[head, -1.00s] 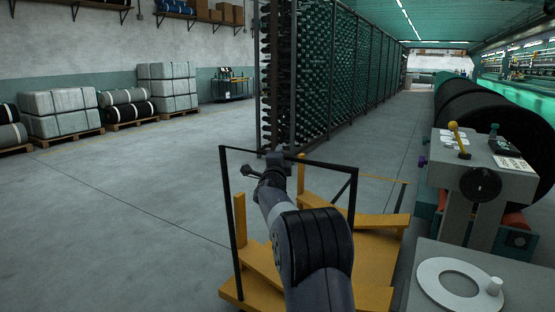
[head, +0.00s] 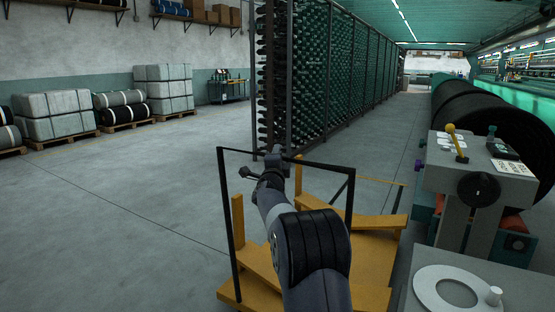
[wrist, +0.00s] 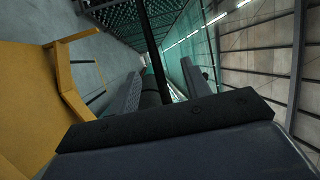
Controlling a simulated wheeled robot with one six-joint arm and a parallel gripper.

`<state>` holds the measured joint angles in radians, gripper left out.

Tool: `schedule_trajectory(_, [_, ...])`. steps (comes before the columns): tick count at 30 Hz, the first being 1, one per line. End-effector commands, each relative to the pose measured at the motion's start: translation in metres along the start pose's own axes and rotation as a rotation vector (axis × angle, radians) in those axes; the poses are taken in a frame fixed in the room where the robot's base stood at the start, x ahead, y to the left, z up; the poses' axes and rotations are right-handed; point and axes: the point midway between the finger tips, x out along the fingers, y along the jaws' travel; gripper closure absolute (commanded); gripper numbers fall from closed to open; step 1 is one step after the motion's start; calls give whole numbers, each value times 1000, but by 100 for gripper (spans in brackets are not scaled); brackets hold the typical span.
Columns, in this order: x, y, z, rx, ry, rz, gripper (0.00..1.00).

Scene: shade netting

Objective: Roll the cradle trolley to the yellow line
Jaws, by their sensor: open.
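The cradle trolley (head: 262,296) stands in front of me, with a yellow-orange base, sloped cradle boards and a black upright push frame (head: 320,161). My gripper (head: 268,166) is at the top bar of that frame, near its middle. In the wrist view, the black bar (wrist: 153,45) runs between the two open jaws (wrist: 161,85); I cannot tell whether either jaw touches it. The trolley's yellow boards (wrist: 28,105) fill the left of that view. A thin yellow strip (head: 380,181) shows beyond the trolley; I cannot tell whether it is the floor line. My arm hides part of the trolley.
A grey machine console (head: 478,178) with a yellow-knobbed lever stands close on the right, before large black rolls (head: 490,115). A tall rack of green spools (head: 330,80) stands ahead. Wrapped bales (head: 55,117) on pallets line the left wall. The floor at left is clear.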

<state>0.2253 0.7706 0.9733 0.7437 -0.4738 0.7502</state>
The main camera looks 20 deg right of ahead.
Motion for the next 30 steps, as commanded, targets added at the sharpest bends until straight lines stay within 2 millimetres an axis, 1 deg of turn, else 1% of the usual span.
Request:
schedule_trajectory(8, [-1,-2,1,0,-1,-2,53])
schedule_trajectory(13, [-11,-1,1,0,-2,-1,53])
schedule_trajectory(17, [-27,-2,1,1,-3,-2,53])
schedule_trajectory(24, [-65,-2,1,0,-2,-1,53])
schedule_trajectory(30, [-92,-1,0,-1,-1,-1,53])
